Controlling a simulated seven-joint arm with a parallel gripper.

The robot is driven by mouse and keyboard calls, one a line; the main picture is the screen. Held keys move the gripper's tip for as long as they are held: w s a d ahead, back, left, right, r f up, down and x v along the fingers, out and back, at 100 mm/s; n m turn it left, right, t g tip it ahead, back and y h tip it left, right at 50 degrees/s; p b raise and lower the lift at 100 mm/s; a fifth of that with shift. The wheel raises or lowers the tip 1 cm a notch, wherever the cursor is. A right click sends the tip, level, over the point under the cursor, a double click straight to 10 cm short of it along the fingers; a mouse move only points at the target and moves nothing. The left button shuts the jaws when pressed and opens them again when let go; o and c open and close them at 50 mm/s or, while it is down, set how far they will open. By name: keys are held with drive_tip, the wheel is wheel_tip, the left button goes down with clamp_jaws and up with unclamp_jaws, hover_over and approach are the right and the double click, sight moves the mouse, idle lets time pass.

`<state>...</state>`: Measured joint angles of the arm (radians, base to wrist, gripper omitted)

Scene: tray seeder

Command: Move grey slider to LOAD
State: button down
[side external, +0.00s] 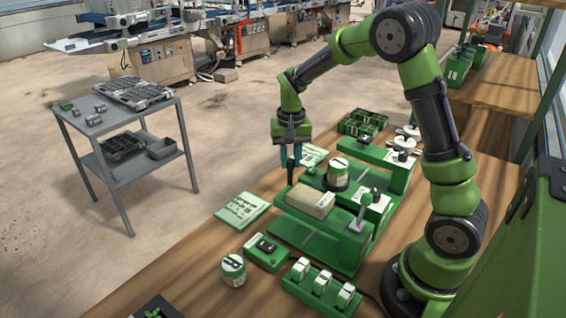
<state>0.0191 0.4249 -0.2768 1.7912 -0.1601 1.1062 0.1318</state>
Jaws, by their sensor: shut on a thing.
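The green tray seeder (318,245) stands on the wooden bench, with raised green crossbars, a beige block (310,200) and a green-and-white jar (338,174) on it. My gripper (291,163) points down at the seeder's far-left side, behind the beige block. Its fingers are shut on a narrow dark upright handle (291,177). I cannot tell whether this handle belongs to the grey slider; its lower end is hidden. A grey lever-like part (360,216) stands at the seeder's near right side, apart from my gripper. No LOAD marking is readable.
A green-and-white jar (233,270), a green switch box (266,253) and a green block with white rockers (321,286) stand in front. A printed card (241,211) lies left. Green trays (362,126) stand behind. A grey cart (118,120) stands apart on the floor.

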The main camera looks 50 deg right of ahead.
drive_tip(key=d, duration=1)
drive_tip(key=c, duration=0.9)
unclamp_jaws()
wheel_tip(320, 180, up, 17)
